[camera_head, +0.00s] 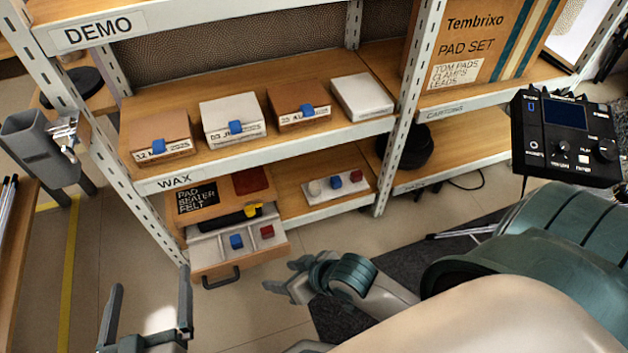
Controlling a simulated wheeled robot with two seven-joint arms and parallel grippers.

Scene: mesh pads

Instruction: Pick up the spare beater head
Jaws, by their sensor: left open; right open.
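An open drawer (206,259) with a dark handle sticks out from the low unit labelled "PAD BEATER FELT". In its divided front part lie a blue block (236,241) and a red block (267,231). A black and yellow item (246,213) lies farther back. I cannot tell which of these, if any, is the spare beater head. My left gripper (149,279) is open and empty at the lower left, fingers pointing up, left of and nearer than the drawer. My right gripper (280,276) is open and empty, just right of the drawer's front.
Several boxes stand on the shelf (270,143) above. A metal shelf post (404,130) and a dark round object (408,146) stand farther right. Floor is clear before the drawer.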

